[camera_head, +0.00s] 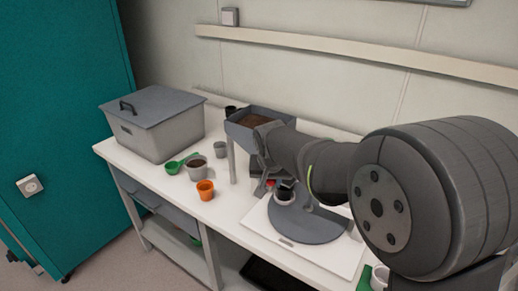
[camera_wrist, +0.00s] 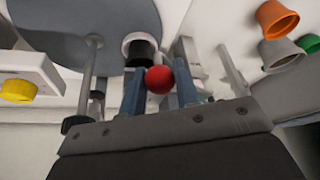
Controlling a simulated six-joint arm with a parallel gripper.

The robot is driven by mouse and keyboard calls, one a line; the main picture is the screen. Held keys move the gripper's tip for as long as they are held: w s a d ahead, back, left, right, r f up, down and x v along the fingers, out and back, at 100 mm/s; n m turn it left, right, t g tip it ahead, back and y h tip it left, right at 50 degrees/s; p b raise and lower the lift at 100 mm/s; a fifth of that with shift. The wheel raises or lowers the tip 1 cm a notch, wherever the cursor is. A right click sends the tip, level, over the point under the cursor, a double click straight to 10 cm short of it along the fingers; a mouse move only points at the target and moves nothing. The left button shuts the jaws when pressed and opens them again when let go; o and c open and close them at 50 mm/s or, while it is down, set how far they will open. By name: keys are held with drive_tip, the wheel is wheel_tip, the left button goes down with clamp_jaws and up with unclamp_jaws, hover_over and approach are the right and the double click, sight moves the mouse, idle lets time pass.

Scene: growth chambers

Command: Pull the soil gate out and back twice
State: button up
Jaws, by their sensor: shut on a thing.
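The soil hopper (camera_head: 233,127) is a grey bin with brown soil, raised on legs at the back of the white bench. The red ball knob (camera_wrist: 159,80) of the soil gate sits between the two blue-grey fingers of my gripper (camera_wrist: 160,88), which are shut on it. In the head view my gripper (camera_head: 266,186) is below the hopper, and only a bit of the red knob shows. The gate plate is mostly hidden by my arm and fingers, so how far out it is cannot be told.
A small pot (camera_head: 284,198) stands on a grey round plate (camera_head: 304,229) close to my gripper. A lidded grey box (camera_head: 160,137) stands at the bench's left end.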

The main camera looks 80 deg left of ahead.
drive_tip(key=shift+s+a, duration=0.2)
drive_tip(key=shift+w, duration=0.1)
drive_tip(key=w+d, duration=0.3)
drive_tip(key=shift+w+d+r, duration=0.1)
drive_tip(key=shift+w+d, duration=0.15)
drive_tip(key=shift+d, duration=0.05)
idle(0.3)
idle(0.5)
drive_tip(key=shift+s+a, duration=1.8)
drive_tip(key=shift+a, duration=0.05)
drive_tip(key=o, duration=0.7)
drive_tip(key=shift+d, duration=0.1)
